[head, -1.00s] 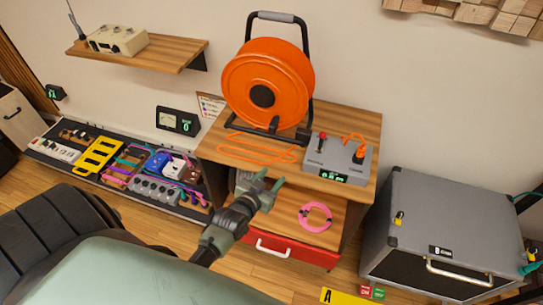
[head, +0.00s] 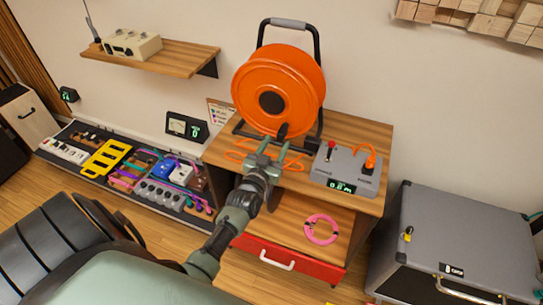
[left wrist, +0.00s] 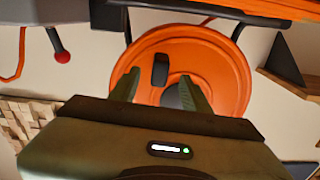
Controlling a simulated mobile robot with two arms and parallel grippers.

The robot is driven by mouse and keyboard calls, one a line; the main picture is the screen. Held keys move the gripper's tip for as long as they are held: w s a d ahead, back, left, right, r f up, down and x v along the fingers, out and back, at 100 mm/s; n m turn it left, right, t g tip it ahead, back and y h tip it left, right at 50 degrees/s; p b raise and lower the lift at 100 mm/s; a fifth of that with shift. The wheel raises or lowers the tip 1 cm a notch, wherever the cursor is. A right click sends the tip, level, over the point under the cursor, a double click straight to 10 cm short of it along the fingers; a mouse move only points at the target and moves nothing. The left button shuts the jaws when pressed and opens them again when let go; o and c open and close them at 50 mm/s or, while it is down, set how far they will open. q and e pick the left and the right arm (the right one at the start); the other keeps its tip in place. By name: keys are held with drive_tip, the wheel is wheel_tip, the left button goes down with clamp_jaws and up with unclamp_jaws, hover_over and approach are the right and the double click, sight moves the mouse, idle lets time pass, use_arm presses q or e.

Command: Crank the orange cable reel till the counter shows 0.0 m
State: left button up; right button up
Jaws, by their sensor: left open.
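The orange cable reel (head: 295,82) stands upright in a black frame on the wooden cabinet. Its black crank knob (head: 282,130) is at the bottom of the reel's face. My left gripper (head: 270,150) is open and empty, just in front of and below the knob. In the left wrist view, the knob (left wrist: 161,70) shows beyond and between my two fingertips (left wrist: 158,88); I see no grip on it. The grey box with the counter display (head: 342,187) is right of the reel. Its green digits are too small to read surely. My right gripper is not in view.
Orange cable (head: 292,166) lies on the cabinet top behind my gripper. A red-knobbed lever (head: 331,146) stands on the grey box. A pink cable coil (head: 321,229) lies on the lower shelf. A pedalboard (head: 60,163) is at left, a large grey amp (head: 460,235) at right.

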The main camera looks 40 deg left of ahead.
sight(279, 139)
use_arm(q)
drive_tip(key=shift+b+x, duration=1.2)
drive_tip(key=shift+x, duration=1.85)
clamp_jaws()
